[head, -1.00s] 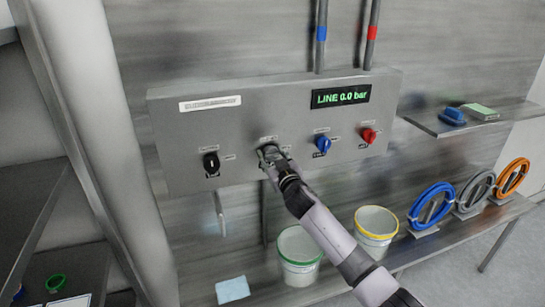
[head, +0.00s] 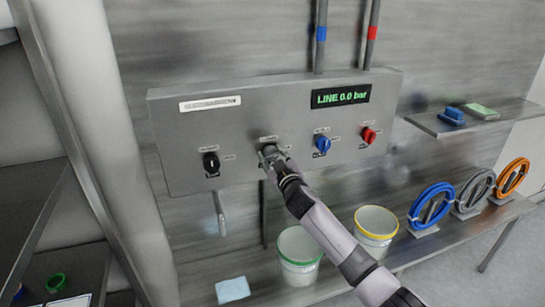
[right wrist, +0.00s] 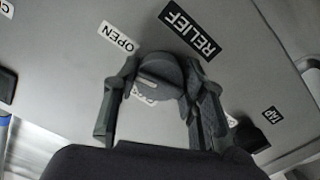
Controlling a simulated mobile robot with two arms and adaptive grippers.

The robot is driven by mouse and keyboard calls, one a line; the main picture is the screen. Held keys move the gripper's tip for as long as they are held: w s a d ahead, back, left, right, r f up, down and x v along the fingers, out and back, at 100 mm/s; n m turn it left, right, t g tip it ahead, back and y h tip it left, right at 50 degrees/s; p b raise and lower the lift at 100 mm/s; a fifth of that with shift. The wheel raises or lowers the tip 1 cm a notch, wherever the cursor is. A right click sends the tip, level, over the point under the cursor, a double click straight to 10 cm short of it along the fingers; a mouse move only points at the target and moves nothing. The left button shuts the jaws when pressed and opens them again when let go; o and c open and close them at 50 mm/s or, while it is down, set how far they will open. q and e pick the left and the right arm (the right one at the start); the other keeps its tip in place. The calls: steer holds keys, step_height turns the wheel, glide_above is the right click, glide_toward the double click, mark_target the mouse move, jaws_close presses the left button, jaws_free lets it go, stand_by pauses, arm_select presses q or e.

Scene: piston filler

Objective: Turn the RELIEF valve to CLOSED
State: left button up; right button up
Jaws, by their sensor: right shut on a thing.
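The RELIEF valve is a round dark grey knob (right wrist: 160,72) with a light bar on its face. In the right wrist view its bar lies nearly crosswise, tilted slightly down to the right. The RELIEF label (right wrist: 190,27) is above right of the knob, the OPEN label (right wrist: 118,38) above left. A third label (right wrist: 144,94), partly hidden behind the knob, shows only some letters. My right gripper (right wrist: 160,85) is shut on the knob, a finger on each side. In the head view the gripper (head: 270,154) covers most of the valve. My left gripper is not in view.
The panel (head: 270,92) also carries a black knob (head: 211,163) to the left, and a blue valve (head: 323,144) and a red valve (head: 368,135) to the right. The display (head: 341,96) reads LINE 0.0 bar. Buckets (head: 299,270) stand below.

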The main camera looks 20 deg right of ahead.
steer(key=n, duration=0.4)
steer(key=shift+n, duration=0.3)
steer(key=n, duration=0.3)
steer(key=shift+n+p, duration=0.35)
steer(key=shift+n, duration=0.05)
steer(key=n, duration=0.4)
steer(key=shift+p, duration=0.3)
steer(key=shift+n, duration=1.6)
steer(key=shift+p, duration=0.3)
steer(key=o, duration=1.2)
steer(key=shift+c, duration=0.2)
steer(key=shift+s, duration=0.1)
